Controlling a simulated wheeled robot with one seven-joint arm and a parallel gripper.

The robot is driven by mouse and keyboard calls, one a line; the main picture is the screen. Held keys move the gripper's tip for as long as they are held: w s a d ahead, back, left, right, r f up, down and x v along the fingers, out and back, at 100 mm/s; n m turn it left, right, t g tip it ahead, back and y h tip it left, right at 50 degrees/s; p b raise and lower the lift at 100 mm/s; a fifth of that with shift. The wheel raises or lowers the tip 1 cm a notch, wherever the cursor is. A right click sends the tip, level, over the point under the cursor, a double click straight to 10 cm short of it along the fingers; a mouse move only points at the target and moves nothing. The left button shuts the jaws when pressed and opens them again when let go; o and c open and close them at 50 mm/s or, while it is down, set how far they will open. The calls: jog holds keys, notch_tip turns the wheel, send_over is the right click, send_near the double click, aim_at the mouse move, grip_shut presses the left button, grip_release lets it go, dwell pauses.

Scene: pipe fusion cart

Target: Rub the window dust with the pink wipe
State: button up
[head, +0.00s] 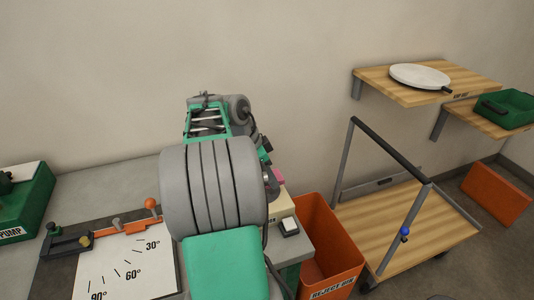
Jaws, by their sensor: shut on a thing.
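A small pink patch (278,175), which may be the pink wipe, shows just right of my arm, at the back of a cream box (281,207). Only a sliver of it is visible, and I cannot tell whether it lies on the box or is held. My large grey and green arm fills the middle of the head view and covers what lies behind it. My gripper's fingers cannot be made out. No window and no dust can be made out.
An orange reject bin (324,240) stands right of the bench, beside a wooden-decked cart (400,225). An angle plate (125,268) and a green pump (28,205) are on the left. Wall shelves (395,82) hold a white disc (419,76) and a green tray (505,106).

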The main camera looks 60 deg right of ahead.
jog(key=shift+r+p, duration=1.25)
jog(key=shift+r, duration=0.6)
